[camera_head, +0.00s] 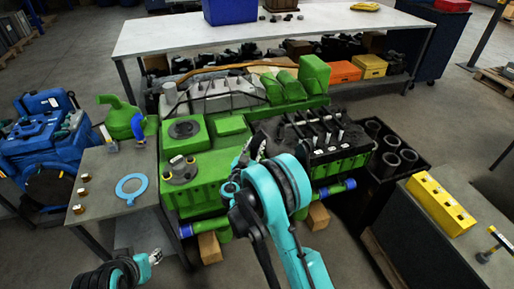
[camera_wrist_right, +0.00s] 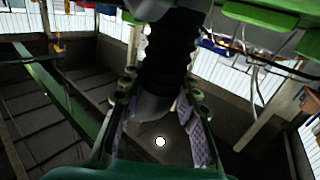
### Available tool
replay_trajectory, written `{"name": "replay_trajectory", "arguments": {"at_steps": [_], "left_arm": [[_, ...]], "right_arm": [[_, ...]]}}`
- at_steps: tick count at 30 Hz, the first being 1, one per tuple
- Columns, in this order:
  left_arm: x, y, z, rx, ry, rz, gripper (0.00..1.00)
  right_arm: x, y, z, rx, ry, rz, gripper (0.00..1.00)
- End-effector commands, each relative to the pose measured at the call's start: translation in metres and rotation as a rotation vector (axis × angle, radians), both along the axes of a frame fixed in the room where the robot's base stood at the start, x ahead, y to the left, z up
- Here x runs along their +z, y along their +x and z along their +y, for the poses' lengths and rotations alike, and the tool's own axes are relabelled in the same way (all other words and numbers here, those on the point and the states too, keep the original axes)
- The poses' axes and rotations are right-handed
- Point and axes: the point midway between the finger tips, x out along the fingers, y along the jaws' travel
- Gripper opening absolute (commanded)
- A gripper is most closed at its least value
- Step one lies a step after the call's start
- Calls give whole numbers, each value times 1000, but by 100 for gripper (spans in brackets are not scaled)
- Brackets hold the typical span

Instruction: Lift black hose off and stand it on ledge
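The black ribbed hose (camera_wrist_right: 168,55) runs down the middle of the right wrist view to a smooth bend (camera_wrist_right: 155,104) between my right gripper's (camera_wrist_right: 160,95) two padded fingers. The fingers stand close on both sides of it; whether they press on it I cannot tell. In the head view my right gripper (camera_head: 238,176) is over the green engine (camera_head: 210,165), beside its dark part, and my arm hides much of this spot. The hose is hard to make out there. My left gripper (camera_head: 154,257) is low at the left, away from the engine; its finger opening is too small to tell. I cannot single out the ledge.
A grey side table (camera_head: 105,170) with a blue ring (camera_head: 131,187) stands left of the engine. A black crate (camera_head: 412,190) with dark cylinders and a grey bench (camera_head: 430,235) with a yellow block (camera_head: 440,203) stand right. A long white table (camera_head: 290,33) stands behind.

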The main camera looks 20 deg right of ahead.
Motion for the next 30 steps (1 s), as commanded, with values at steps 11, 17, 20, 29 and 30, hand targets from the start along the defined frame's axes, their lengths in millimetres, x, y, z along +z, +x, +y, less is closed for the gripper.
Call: {"name": "replay_trajectory", "arguments": {"at_steps": [11, 17, 20, 29, 30], "left_arm": [[0, 0, 0, 0, 0, 0, 40], [6, 0, 0, 0, 0, 0, 40], [14, 0, 0, 0, 0, 0, 40], [38, 0, 0, 0, 0, 0, 40], [41, 0, 0, 0, 0, 0, 40]], "right_arm": [[0, 0, 0, 0, 0, 0, 0], [10, 0, 0, 0, -1, 0, 0], [23, 0, 0, 0, -1, 0, 0], [65, -18, -32, -4, -1, 0, 0], [70, -22, -40, -4, -1, 0, 0]]}}
